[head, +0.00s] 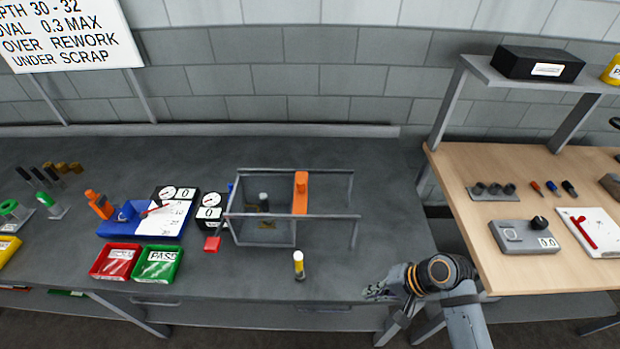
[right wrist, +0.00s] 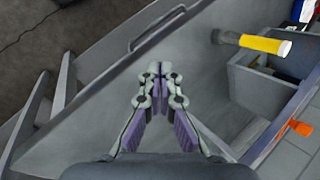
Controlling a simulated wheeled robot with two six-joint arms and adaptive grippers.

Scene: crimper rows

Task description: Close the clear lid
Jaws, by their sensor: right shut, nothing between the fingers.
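A grey-framed box (head: 265,243) stands on the dark bench in the middle of the head view. Two long rails (head: 330,216) run along its top and reach past its right side to a post. An orange bar with a raised grip (head: 300,193) crosses the rails near the box's right end. The clear lid's panel is too transparent to trace. The box also shows at the right of the right wrist view (right wrist: 243,88), with the orange grip (right wrist: 299,127) below. My right gripper (head: 376,291) is shut and empty, right of and nearer than the box, apart from it. My left gripper is out of view.
A red bin (head: 115,262), a green bin (head: 159,264) and a blue fixture (head: 150,228) lie left. A wooden table (head: 470,235) stands right. The bench between box and right gripper looks clear.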

